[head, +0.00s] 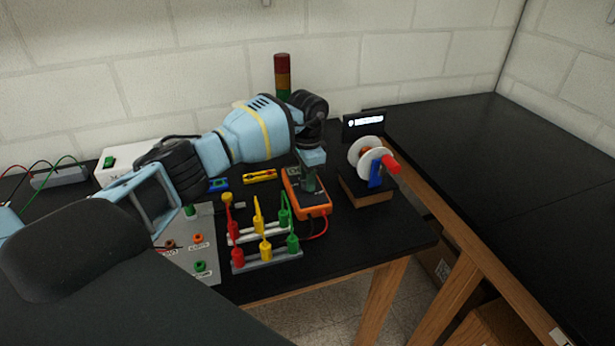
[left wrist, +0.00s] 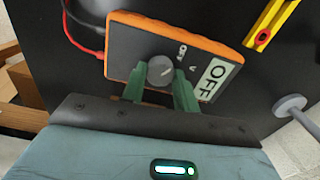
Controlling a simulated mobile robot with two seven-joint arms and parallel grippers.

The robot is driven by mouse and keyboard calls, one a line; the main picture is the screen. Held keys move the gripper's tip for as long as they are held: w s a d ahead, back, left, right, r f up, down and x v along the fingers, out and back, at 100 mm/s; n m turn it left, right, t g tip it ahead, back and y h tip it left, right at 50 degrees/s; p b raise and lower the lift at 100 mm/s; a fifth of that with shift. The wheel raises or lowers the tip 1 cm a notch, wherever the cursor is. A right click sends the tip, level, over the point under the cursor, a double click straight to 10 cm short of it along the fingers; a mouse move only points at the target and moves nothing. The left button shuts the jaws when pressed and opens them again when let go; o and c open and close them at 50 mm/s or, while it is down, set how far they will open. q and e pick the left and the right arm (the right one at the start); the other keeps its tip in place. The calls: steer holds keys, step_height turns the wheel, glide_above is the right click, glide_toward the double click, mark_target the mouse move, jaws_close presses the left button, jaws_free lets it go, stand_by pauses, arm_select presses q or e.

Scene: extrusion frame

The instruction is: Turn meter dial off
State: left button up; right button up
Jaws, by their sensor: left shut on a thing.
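The orange meter (head: 308,199) lies on the black bench near the middle right of the head view. In the left wrist view the meter (left wrist: 200,38) shows a dark face and a label reading OFF. Its round grey dial (left wrist: 160,71) sits between the green fingertips of my left gripper (left wrist: 165,88). The left gripper (head: 308,183) points down over the meter and is shut on the dial. The dial has a pale pointer line; which mark it lines up with is hard to tell. My right gripper is not in view.
A rack of red, yellow and green plugs (head: 266,254) stands in front of the meter. A spool on a stand (head: 366,190) is to its right. A signal tower (head: 283,75) stands behind. The right-hand bench (head: 480,170) is clear.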

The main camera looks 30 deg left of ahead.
arm_select(q)
steer(key=shift+n, duration=0.5)
steer(key=o, duration=1)
steer(key=shift+r, duration=3.9)
